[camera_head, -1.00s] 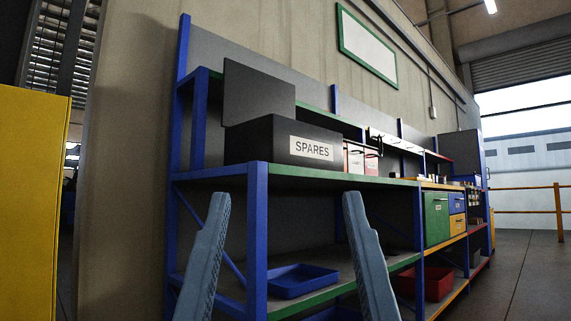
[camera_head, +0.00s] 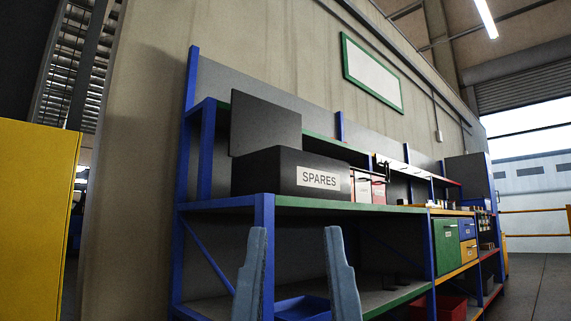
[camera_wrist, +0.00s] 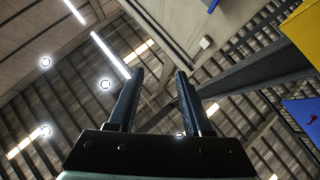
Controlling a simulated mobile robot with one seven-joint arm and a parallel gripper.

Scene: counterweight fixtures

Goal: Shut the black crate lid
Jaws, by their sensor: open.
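The black crate (camera_head: 272,180) stands on the upper shelf of the blue-framed rack, with a white SPARES label on its front. Its black lid (camera_head: 265,124) stands up, raised at the crate's left part. My gripper (camera_head: 296,236) is open and empty in the head view, below and in front of the crate, at the shelf's height or lower. In the wrist view my gripper (camera_wrist: 155,75) has its two fingers apart and points up at the ceiling. The crate is not in the wrist view.
The shelf's blue post (camera_head: 264,215) and green front edge (camera_head: 330,205) are close to my fingers. A blue tray (camera_head: 303,307) lies on the lower shelf. A yellow panel (camera_head: 35,215) stands at the left.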

